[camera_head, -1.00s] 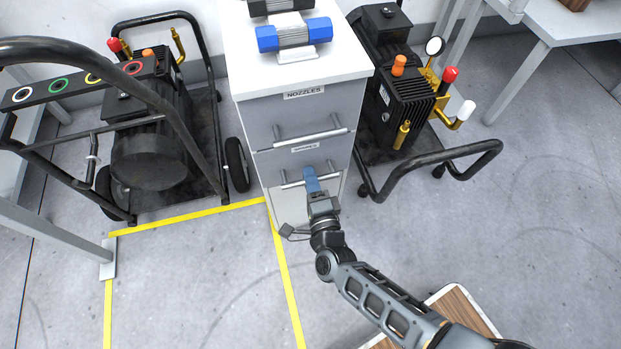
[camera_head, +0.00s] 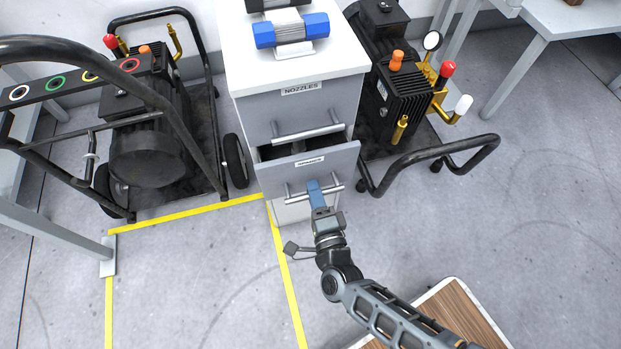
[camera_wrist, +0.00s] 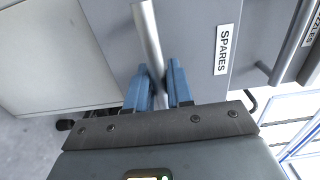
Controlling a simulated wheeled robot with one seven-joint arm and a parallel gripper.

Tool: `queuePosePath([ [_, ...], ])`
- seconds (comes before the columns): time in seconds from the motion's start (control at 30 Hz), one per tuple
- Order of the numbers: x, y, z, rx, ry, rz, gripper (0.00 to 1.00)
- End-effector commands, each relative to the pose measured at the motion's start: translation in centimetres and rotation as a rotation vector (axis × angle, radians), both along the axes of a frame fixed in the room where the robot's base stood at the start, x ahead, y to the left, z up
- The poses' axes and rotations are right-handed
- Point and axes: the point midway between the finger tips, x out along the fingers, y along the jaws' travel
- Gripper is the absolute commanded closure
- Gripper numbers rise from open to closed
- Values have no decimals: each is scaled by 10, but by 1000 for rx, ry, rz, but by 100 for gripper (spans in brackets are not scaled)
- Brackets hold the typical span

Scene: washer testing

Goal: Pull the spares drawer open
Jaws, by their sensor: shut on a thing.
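The spares drawer (camera_head: 272,178) is the grey drawer below the nozzles drawer. It stands partly out of the cabinet, and a dark gap shows above its front. Its SPARES label shows in the wrist view (camera_wrist: 222,50). Its bar handle (camera_head: 298,194) runs across the front and also shows in the wrist view (camera_wrist: 147,30). My gripper (camera_head: 314,186) is shut on this handle, with one blue finger on each side of the bar in the wrist view (camera_wrist: 158,84). The fingers hide part of the handle in the head view.
The nozzles drawer (camera_head: 260,118) above is closed. A blue-ended machine (camera_head: 290,32) stands on the white cabinet top (camera_head: 240,75). Wheeled black machines stand close on the left (camera_head: 150,150) and right (camera_head: 395,90). The floor in front is mostly clear, with a wood-topped surface (camera_head: 455,315) at lower right.

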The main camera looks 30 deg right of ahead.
Motion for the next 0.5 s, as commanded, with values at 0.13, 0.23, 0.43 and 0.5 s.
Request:
queuePosePath([
  [0.13,-30,8,-1,0,5,1,100],
  [0.23,-49,13,-1,0,4,2,100],
  [0.43,-85,23,-2,0,5,1,100],
  [0.5,-98,26,-2,0,5,1,100],
])
